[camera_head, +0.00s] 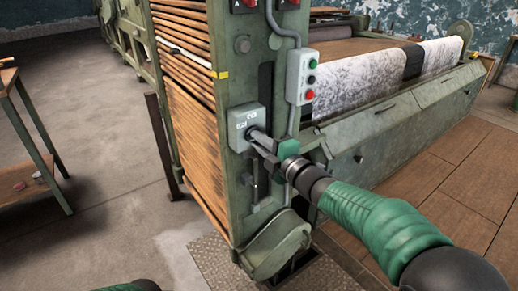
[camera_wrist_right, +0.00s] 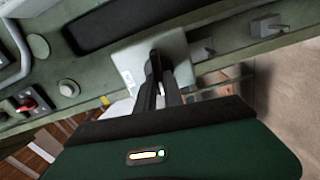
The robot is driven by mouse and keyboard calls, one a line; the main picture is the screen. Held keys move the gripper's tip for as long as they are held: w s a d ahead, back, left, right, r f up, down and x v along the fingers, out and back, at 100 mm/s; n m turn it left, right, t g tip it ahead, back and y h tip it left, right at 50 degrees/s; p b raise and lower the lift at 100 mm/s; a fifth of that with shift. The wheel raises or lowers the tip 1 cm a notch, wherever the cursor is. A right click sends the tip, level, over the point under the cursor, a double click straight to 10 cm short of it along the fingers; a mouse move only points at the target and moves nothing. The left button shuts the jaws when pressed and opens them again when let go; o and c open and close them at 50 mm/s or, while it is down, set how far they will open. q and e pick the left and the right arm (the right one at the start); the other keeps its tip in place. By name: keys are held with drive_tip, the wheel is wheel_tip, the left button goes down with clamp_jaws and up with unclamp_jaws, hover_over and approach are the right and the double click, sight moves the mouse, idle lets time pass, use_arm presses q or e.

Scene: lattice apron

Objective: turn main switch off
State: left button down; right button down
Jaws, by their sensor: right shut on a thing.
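The main switch (camera_head: 246,122) is a grey box on the green machine post, with small markings on its face. My right gripper (camera_head: 262,140) is at the front of this box, its fingers shut on the switch handle. The handle is mostly hidden between the fingers. In the right wrist view the pale switch box (camera_wrist_right: 127,62) lies straight ahead, with the dark fingers (camera_wrist_right: 157,72) closed together against its front. Which marking the handle points to cannot be told. Only a bit of my left arm shows at the bottom left; its gripper is out of view.
A grey button box (camera_head: 301,76) with green, black and red buttons hangs to the right of the switch, on a conduit. A lever (camera_head: 255,185) sits below the switch. Wooden slats (camera_head: 190,130) lie to the left. A work table (camera_head: 25,180) stands at far left.

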drive_tip(key=shift+s+a+f+n+b, duration=0.1)
drive_tip(key=shift+f+n+b, duration=0.4)
drive_tip(key=shift+n, duration=0.2)
drive_tip(key=c, duration=1.5)
unclamp_jaws()
drive_tip(key=shift+r, duration=0.1)
drive_tip(key=shift+o, duration=0.2)
drive_tip(key=shift+r, duration=0.1)
drive_tip(key=shift+s+r, duration=0.1)
